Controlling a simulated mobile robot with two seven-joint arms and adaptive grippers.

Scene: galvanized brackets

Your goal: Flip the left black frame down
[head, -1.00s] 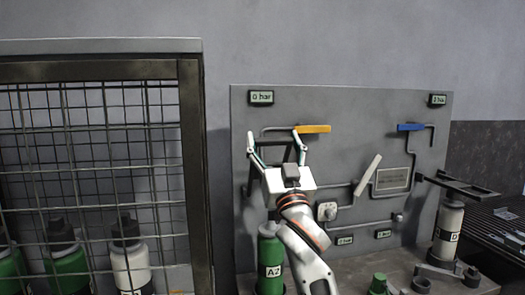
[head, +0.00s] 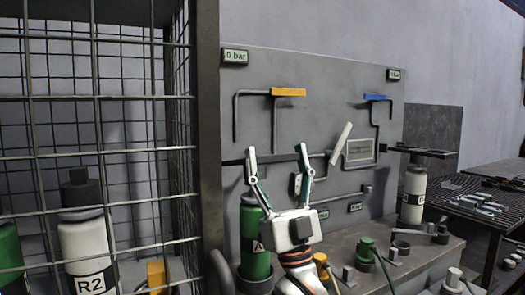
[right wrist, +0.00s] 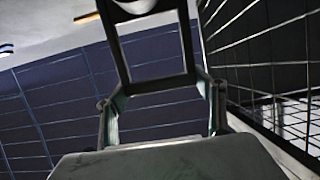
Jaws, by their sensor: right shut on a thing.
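The left black frame (head: 278,159) shows in the head view as a thin dark bar, nearly level, out from the grey panel above the green bottle (head: 254,240). In the right wrist view the frame (right wrist: 160,84) is a black rectangle with an open middle, its near end between the fingers. My right gripper (head: 277,153) is shut on the frame, its fingers spread wide on either side. Its fingers also show in the wrist view (right wrist: 163,105). My left gripper is not in view.
A wire cage (head: 207,130) with bottles stands close on the left. The grey panel (head: 330,75) carries an orange handle (head: 288,92), a blue handle (head: 375,97) and a white lever (head: 341,143). Another black frame (head: 420,151) lies level over a white bottle (head: 413,195) at the right.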

